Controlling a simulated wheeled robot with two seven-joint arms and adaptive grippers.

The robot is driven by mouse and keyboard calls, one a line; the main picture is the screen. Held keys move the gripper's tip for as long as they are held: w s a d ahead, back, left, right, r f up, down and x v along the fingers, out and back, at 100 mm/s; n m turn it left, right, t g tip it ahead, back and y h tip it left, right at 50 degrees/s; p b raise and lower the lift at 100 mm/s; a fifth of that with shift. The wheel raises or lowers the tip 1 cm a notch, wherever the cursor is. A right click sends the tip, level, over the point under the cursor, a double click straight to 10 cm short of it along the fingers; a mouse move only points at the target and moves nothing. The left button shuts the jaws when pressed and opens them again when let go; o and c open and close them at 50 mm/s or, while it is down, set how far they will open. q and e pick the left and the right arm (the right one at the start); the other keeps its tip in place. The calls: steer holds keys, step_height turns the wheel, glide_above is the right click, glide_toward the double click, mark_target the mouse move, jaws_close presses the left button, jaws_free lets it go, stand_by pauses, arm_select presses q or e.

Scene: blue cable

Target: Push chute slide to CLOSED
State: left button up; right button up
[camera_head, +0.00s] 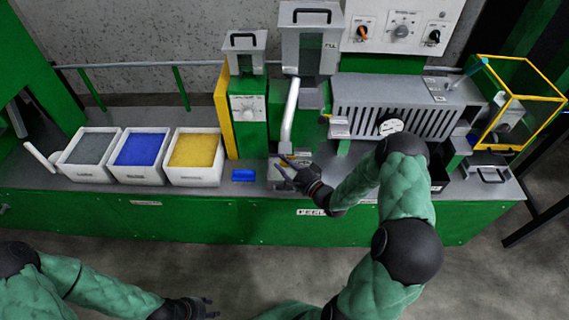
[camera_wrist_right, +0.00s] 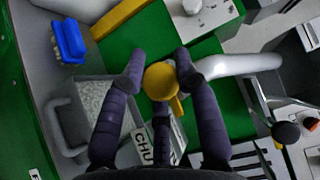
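The chute slide shows a round yellow knob (camera_wrist_right: 160,80) and a white label reading "CHU" (camera_wrist_right: 145,145), the rest of its text hidden by my fingers. In the head view the chute area (camera_head: 283,180) is at the bench's front edge, below a white pipe. My right gripper (camera_head: 288,170) is over it. In the right wrist view the right gripper's fingers (camera_wrist_right: 160,75) are spread on both sides of the knob; whether they touch it is unclear. My left gripper (camera_head: 209,308) is open and empty, low in front of the bench.
A grey bin of pale granules (camera_wrist_right: 92,98) is beside the slide. A blue brush-like block (camera_head: 243,175) lies to the left. Trays with grey (camera_head: 90,178), blue (camera_head: 139,180) and yellow (camera_head: 193,182) granules stand further left. A slotted grey housing (camera_head: 395,90) is at right.

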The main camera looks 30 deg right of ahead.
mark_target(285, 153)
jaws_close()
steer(key=shift+w+d+b, duration=0.25)
steer(key=shift+w+d, duration=0.35)
steer(key=shift+w, duration=0.35)
steer(key=shift+w+d+b, duration=0.25)
steer(key=shift+w+d, duration=0.35)
steer(key=shift+w, duration=0.3)
steer(key=shift+r, duration=0.1)
steer(key=o, duration=0.6)
jaws_free()
steer(key=o, duration=0.4)
steer(key=shift+w, duration=0.1)
steer(key=v, duration=1.2)
